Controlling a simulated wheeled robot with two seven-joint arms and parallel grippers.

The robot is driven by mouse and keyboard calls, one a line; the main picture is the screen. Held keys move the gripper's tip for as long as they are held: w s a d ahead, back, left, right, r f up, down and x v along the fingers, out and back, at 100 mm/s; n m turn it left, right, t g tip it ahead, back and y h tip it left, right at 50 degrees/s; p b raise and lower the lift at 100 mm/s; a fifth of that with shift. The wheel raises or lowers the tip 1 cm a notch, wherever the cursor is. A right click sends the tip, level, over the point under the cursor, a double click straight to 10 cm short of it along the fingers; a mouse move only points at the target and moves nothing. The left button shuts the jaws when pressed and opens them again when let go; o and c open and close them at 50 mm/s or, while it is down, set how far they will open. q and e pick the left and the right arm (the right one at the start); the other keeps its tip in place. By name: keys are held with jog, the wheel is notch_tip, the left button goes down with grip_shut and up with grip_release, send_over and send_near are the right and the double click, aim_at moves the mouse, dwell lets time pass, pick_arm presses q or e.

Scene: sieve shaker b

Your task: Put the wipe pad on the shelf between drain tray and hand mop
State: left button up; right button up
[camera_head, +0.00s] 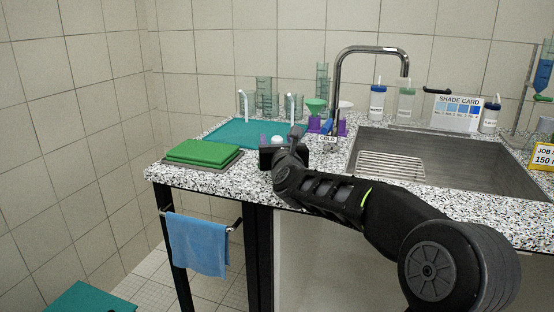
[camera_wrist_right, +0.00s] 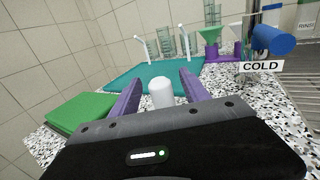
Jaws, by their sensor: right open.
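A green, flat, folded-looking pad or stack of pads (camera_head: 203,152) lies on the left end of the speckled counter and is the likeliest wipe pad. It also shows at the left in the right wrist view (camera_wrist_right: 82,121). My right gripper (camera_head: 284,143) is over the counter, to the right of the green pad and apart from it. In the wrist view its purple fingers (camera_wrist_right: 160,88) are spread, with a white cylinder (camera_wrist_right: 161,93) showing between them; I cannot tell whether they touch it. No shelf, drain tray or hand mop can be made out for sure. My left gripper is out of view.
A teal mat (camera_head: 240,134) with glassware lies behind the gripper. The tap (camera_head: 338,90) and sink (camera_head: 440,158) are to the right. A blue towel (camera_head: 197,243) hangs on a rail below the counter. A teal surface (camera_head: 90,299) shows low at the left.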

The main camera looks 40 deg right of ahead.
jog(key=shift+c, duration=0.3)
grip_shut()
dwell(0.3)
dwell(0.3)
